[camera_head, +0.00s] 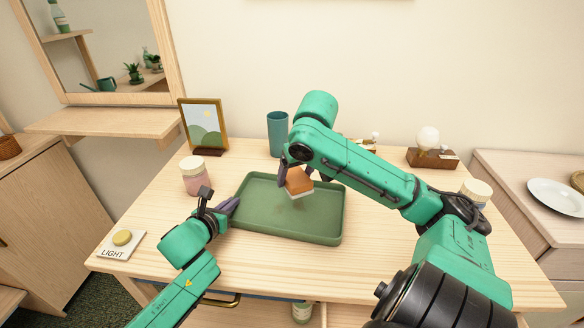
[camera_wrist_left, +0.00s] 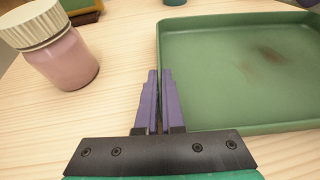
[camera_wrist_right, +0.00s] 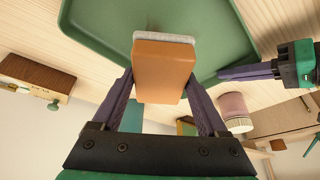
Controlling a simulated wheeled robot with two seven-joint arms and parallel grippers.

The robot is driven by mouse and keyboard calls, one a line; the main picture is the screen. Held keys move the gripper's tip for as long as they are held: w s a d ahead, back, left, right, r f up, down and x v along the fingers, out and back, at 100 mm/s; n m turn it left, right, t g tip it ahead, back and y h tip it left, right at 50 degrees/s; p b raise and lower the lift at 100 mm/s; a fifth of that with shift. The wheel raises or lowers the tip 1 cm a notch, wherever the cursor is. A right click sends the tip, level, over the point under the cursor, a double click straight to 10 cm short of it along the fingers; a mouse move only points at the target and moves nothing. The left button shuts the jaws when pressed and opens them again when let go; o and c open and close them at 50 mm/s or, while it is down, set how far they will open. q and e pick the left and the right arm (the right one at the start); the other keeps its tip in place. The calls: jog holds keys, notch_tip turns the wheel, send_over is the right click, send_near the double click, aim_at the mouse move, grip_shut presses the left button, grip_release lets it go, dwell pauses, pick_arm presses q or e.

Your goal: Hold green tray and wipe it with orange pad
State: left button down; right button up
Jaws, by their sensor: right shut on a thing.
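The green tray (camera_head: 285,228) lies flat on the wooden table. Dark smudges (camera_wrist_left: 270,54) show on its floor in the left wrist view. My right gripper (camera_head: 294,172) is shut on the orange pad (camera_head: 299,181) and holds it over the far middle part of the tray. The pad's pale underside faces the tray; I cannot tell whether it touches. The pad also shows between the fingers in the right wrist view (camera_wrist_right: 163,70). My left gripper (camera_wrist_left: 159,75) is at the tray's left rim, its fingers close together. Whether the rim is between them is unclear.
A pink jar (camera_head: 195,176) stands left of the tray, near my left gripper. A teal cup (camera_head: 278,134) and a framed picture (camera_head: 204,126) stand behind. A lamp on a wooden base (camera_head: 430,157) is at the back right. A LIGHT button (camera_head: 122,238) sits at the front left.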

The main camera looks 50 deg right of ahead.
aim_at(290, 206)
jog(key=shift+f, duration=0.1)
dwell(0.3)
jog(key=shift+f, duration=3.45)
jog(key=shift+w+a+f, duration=0.25)
jog(key=shift+w+f, duration=0.15)
jog(key=shift+f, duration=0.15)
jog(key=shift+c, duration=0.7)
jog(key=shift+w+a, duration=0.35)
jog(key=shift+w, duration=0.2)
jog(key=shift+w+a, duration=0.3)
jog(key=shift+w, duration=0.25)
jog(key=shift+s+f, duration=0.1)
jog(key=shift+f, duration=0.05)
jog(key=shift+s+d, duration=0.35)
jog(key=shift+s, duration=0.25)
jog(key=shift+s+d, duration=0.3)
jog(key=shift+s, duration=0.25)
jog(key=r, duration=0.3)
jog(key=shift+s+d+r, duration=0.2)
jog(key=shift+s+d, duration=0.05)
jog(key=shift+r, duration=2.5)
